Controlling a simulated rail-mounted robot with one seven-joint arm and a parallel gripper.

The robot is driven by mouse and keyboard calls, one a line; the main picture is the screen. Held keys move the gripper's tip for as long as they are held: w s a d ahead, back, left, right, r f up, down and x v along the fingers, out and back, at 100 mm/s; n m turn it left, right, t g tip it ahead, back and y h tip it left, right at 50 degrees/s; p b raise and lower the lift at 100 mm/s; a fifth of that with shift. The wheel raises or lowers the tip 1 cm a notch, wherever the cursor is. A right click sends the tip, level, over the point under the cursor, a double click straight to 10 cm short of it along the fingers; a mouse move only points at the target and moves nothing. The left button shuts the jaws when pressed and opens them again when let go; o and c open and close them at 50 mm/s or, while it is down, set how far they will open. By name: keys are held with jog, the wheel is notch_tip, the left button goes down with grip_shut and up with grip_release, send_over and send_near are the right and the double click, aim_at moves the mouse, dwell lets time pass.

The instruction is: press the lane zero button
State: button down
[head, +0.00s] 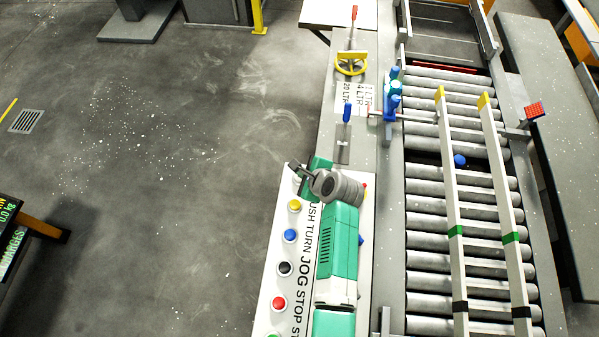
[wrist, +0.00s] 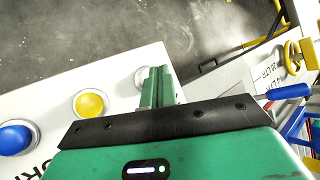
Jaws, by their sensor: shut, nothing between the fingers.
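A white control panel (head: 268,285) carries a row of round buttons. They include a yellow button (head: 294,205), a blue button (head: 290,235), a black button (head: 285,268) and a red button (head: 278,302). No label naming lane zero can be read. My gripper (wrist: 158,86) is shut and empty, at the panel's far end past the yellow button. In the wrist view, its green fingers partly cover a pale round button (wrist: 140,78); whether they touch it I cannot tell. The yellow button (wrist: 89,104) and blue button (wrist: 15,138) lie to the left.
Beyond the panel are a blue-handled lever (head: 347,113) and a yellow handwheel (head: 350,64). A roller conveyor (head: 425,215) with two pale guide rails (head: 451,200) runs along the right. Open grey floor (head: 150,180) lies to the left.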

jog(key=shift+r, duration=0.1)
notch_tip(320, 180, up, 5)
jog(key=p, duration=0.5)
dwell(0.3)
